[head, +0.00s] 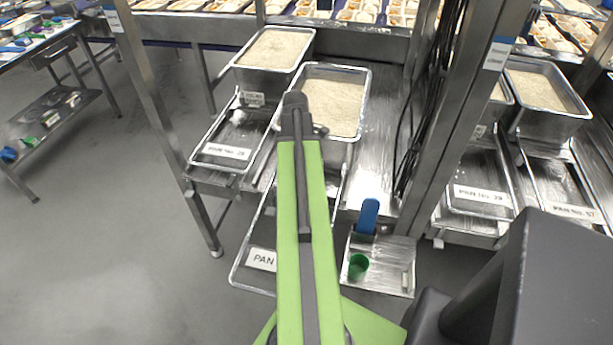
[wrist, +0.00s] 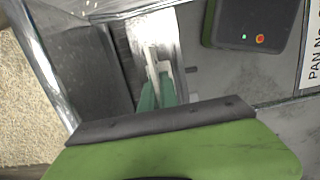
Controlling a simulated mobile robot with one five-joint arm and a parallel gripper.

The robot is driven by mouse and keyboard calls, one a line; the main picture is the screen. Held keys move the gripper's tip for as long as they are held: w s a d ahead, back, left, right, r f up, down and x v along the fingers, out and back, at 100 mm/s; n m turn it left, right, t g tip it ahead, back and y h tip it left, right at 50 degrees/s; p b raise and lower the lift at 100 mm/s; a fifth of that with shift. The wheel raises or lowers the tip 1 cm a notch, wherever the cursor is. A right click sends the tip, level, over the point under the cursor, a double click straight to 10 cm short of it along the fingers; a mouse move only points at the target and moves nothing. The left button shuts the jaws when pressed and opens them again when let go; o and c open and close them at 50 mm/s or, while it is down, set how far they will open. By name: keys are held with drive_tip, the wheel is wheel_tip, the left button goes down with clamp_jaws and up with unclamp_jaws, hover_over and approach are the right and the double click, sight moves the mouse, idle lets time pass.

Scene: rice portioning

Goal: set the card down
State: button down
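In the wrist view my gripper (wrist: 157,88) shows as two narrow teal fingers close together, with pale pieces at their tips. I cannot tell whether a thin card is between them. In the head view the gripper end (head: 293,105) is dark and stands in front of the near rice pan, hiding what it may hold. A small white card (head: 252,98) with print is at the front of the left rice pan. Larger white cards lie on the pull-out trays: one reads PAN No. 25 or similar (head: 227,151), another shows only PAN (head: 262,259).
Two rice pans (head: 340,137) (head: 270,66) stand behind the trays. A metal tray (head: 402,285) holds a green cup (head: 358,266) and a blue scoop (head: 368,217). A steel post (head: 465,110) stands right of the arm. A dark box with buttons (wrist: 252,22) shows in the wrist view.

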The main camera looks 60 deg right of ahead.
wheel_tip(320, 180, down, 4)
drive_tip(key=b, duration=0.3)
drive_tip(key=shift+f, duration=0.15)
drive_tip(key=shift+r, duration=0.25)
drive_tip(key=shift+f, duration=0.2)
drive_tip(key=c, duration=1.6)
unclamp_jaws()
drive_tip(key=shift+r, duration=0.1)
drive_tip(key=r+p, duration=0.4)
drive_tip(key=w+r+p, duration=0.1)
drive_tip(key=r+p, duration=0.7)
drive_tip(key=shift+w+a+r, duration=0.2)
drive_tip(key=shift+w+a, duration=0.1)
drive_tip(key=shift+w, duration=0.05)
drive_tip(key=shift+f, duration=0.1)
